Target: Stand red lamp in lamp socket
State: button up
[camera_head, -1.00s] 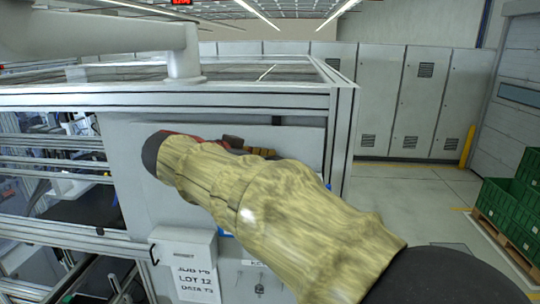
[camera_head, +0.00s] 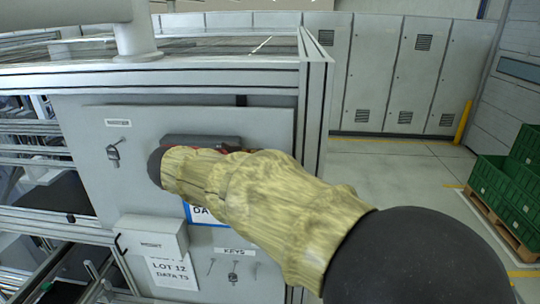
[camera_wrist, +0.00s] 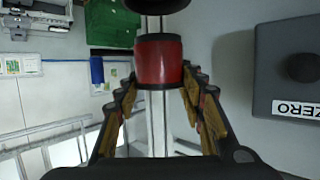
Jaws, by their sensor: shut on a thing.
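The red lamp (camera_wrist: 158,60), a red cylinder with black ends, is between the fingers of my gripper (camera_wrist: 159,82) in the wrist view. My gripper is shut on it. In the head view my sleeved arm hides most of the gripper, and only a little red shows above the sleeve. I cannot make out the lamp socket for certain in either view.
A grey box (camera_wrist: 285,80) marked ZERO, with a black round knob, is right of the lamp in the wrist view. The grey panel (camera_head: 90,125) carries hanging keys, labels and a white box (camera_head: 152,237). Green crates (camera_head: 490,180) stand far right. The floor between is clear.

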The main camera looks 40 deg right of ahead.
jog(key=shift+a+f, duration=0.2)
jog(key=shift+f, duration=0.25)
jog(key=shift+a+f, duration=0.2)
jog(key=shift+f, duration=0.25)
jog(key=shift+d+f, duration=0.25)
jog(key=shift+f, duration=0.2)
jog(key=shift+a+f, duration=0.15)
jog(key=shift+f, duration=0.2)
dwell(0.3)
jog(key=shift+f, duration=0.85)
dwell(2.0)
jog(key=o, duration=1.3)
